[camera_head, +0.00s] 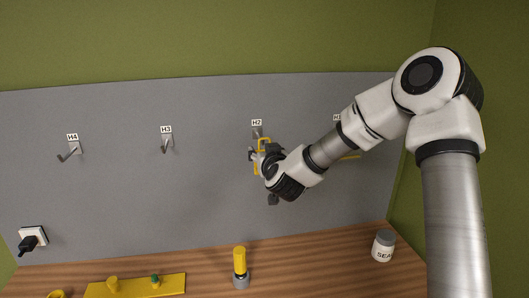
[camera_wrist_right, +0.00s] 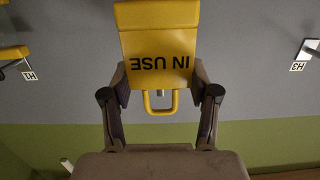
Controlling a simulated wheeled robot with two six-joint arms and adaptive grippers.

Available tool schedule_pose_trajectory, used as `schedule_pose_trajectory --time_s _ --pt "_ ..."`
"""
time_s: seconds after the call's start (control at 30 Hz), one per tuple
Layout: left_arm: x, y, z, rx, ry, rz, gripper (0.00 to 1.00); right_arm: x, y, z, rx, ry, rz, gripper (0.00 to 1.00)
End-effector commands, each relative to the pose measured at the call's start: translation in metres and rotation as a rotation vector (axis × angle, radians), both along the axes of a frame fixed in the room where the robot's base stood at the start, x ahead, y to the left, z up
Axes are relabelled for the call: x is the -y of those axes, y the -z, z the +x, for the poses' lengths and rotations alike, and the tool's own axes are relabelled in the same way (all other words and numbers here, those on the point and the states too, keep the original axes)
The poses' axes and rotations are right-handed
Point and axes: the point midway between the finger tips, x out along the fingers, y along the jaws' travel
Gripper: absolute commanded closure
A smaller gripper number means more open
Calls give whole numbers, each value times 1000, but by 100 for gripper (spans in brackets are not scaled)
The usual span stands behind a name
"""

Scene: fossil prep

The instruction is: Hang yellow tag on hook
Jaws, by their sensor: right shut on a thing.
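The yellow tag (camera_wrist_right: 158,45) carries the words IN USE, upside down in the right wrist view, with its wire-like loop (camera_wrist_right: 160,111) at the picture's lower end. My right gripper (camera_wrist_right: 159,80) is shut on the tag, one finger at each side edge. In the head view the tag (camera_head: 255,165) and right gripper (camera_head: 262,157) are at hook H2 (camera_head: 257,133), just below its label. A small dark piece shows inside the loop in the wrist view; I cannot tell whether the loop is around the hook. My left gripper is not in view.
Hooks H3 (camera_head: 167,143) and H4 (camera_head: 69,155) are bare. Something yellow (camera_head: 350,157) hangs near H1, partly behind my right arm. A yellow-topped tool (camera_head: 240,262), a yellow holder (camera_head: 140,287) and a white jar (camera_head: 383,246) stand on the wooden bench below.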

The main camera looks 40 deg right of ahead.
Motion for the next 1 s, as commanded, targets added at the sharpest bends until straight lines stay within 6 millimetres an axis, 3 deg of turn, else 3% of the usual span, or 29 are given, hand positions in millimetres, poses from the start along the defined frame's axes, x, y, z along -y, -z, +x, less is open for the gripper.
schedule_pose_trajectory --time_s 0.63,1.0 --pt "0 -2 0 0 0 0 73 11 1 22 0 1 -2 100" --pt "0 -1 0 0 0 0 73 12 1 23 0 0 -1 100"
